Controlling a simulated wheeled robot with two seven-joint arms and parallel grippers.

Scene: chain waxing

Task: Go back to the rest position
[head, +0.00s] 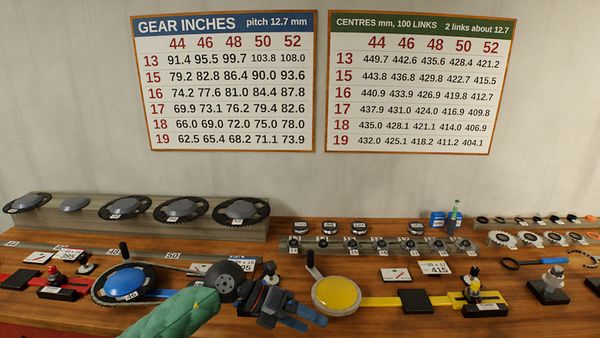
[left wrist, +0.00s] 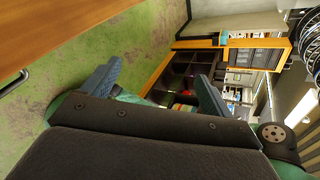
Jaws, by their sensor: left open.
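My left gripper (head: 294,307) is in the lower middle of the head view, at the end of my green-sleeved arm. Its two blue fingers are apart with nothing seen between them. In the left wrist view the fingers (left wrist: 155,85) also stand apart, with floor and distant shelving beyond them. In the head view the gripper is between the blue disc (head: 124,283) with its chainring and the yellow disc (head: 338,292). I cannot tell whether it touches the bench. My right gripper is not in view.
The wooden bench (head: 560,318) carries a blue jig and a yellow jig (head: 400,302). A rack of chainrings (head: 180,208) stands at the back left, a row of small sprockets (head: 380,244) at the back right. Two number charts (head: 222,85) hang on the wall.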

